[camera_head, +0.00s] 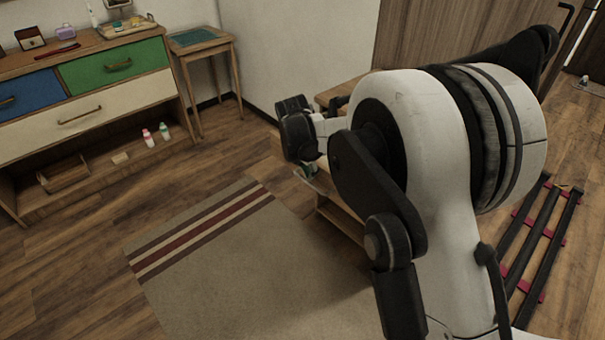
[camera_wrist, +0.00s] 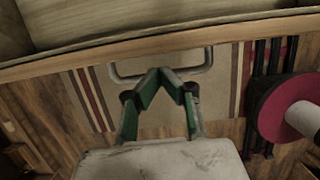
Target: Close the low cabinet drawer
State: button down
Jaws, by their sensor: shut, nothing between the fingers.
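The low cabinet (camera_head: 342,217) is mostly hidden behind my arm in the head view. In the wrist view its drawer shows across the top, with the pale interior (camera_wrist: 140,18) visible above the wooden front edge (camera_wrist: 60,62), so the drawer stands open. A metal bar handle (camera_wrist: 120,77) is on the drawer front. My gripper (camera_wrist: 170,76) is shut and empty, its green fingertips overlapping the handle's opening in the picture. I cannot tell whether they touch the handle. In the head view my gripper (camera_head: 307,169) is beside the cabinet, partly hidden.
A striped rug (camera_head: 215,260) covers the floor before the cabinet. At the left stands a dresser with a blue drawer (camera_head: 30,94), a green drawer (camera_head: 115,65) and a cream drawer (camera_head: 90,113). A small side table (camera_head: 200,40) stands by the wall. The floor between is clear.

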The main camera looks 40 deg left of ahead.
jog(key=shift+w, duration=0.8)
jog(key=shift+w, duration=0.1)
jog(key=w+d, duration=0.1)
jog(key=w, duration=0.6)
jog(key=w+d, duration=0.1)
jog(key=w, duration=0.6)
jog(key=w+d+p, duration=0.1)
jog(key=w, duration=0.6)
jog(key=shift+w, duration=0.1)
